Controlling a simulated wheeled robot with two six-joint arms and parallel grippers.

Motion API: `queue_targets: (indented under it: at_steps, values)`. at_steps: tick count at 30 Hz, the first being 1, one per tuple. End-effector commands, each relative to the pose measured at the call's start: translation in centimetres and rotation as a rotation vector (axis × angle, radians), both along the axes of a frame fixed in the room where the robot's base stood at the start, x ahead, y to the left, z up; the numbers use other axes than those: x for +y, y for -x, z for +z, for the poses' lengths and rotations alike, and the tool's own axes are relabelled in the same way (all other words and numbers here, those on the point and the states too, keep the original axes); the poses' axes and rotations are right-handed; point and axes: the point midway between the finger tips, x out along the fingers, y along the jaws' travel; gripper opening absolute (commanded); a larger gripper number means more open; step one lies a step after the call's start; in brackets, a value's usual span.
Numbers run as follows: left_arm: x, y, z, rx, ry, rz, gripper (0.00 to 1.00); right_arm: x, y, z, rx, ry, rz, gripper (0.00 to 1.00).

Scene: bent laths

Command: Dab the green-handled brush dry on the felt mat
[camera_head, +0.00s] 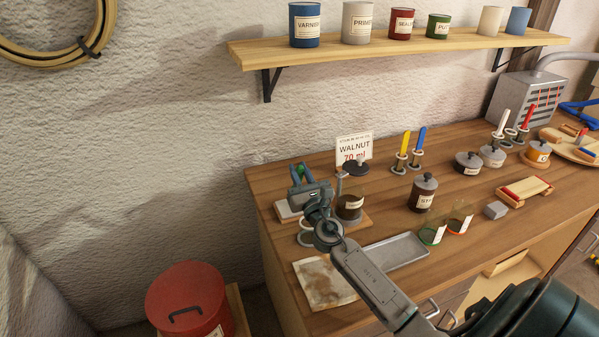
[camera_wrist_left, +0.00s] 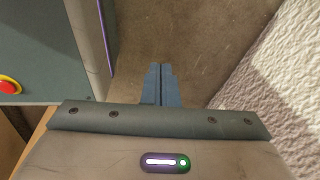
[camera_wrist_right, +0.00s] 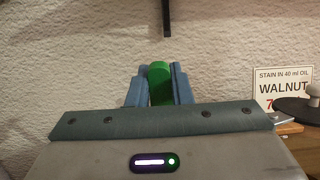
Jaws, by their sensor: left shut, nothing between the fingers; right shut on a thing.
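My right gripper (camera_head: 302,176) is shut on the green handle (camera_wrist_right: 160,84) of the brush, over the left end of the workbench. The green handle also shows between the fingers in the head view (camera_head: 301,168). The bristles are hidden behind the gripper and wrist, so I cannot tell whether they touch anything. A pale flat piece (camera_head: 287,211) is partly hidden behind the gripper; a cream sheet with brown stains (camera_head: 322,283) lies at the bench's front left. I cannot tell for sure which is the felt mat. My left gripper (camera_wrist_left: 160,70) is shut and empty, above the floor.
A dark jar (camera_head: 350,206) and a WALNUT card (camera_head: 354,147) stand close right of the right gripper. A metal tray (camera_head: 397,251), a lidded jar (camera_head: 423,194) and two glasses (camera_head: 459,216) stand farther right. A shelf with cans (camera_head: 400,45) hangs above. A red bin (camera_head: 187,300) stands lower left.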

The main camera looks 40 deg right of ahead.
Motion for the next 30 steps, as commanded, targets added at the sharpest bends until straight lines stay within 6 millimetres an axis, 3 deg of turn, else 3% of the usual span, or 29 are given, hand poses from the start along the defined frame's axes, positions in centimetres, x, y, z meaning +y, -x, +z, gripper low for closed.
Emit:
queue_targets:
  at_steps: [10, 30]
  values:
    - [-1.2, 2.5, -0.2, 0.032, 0.014, 0.005, 0.00, 0.0, 0.0, 0.1, 0.000, 0.000, 0.000, 0.00]
    - [-0.8, 1.8, -0.7, 0.024, 0.009, 0.004, 0.00, 0.0, 0.0, -0.5, 0.000, 0.000, 0.000, 0.00]
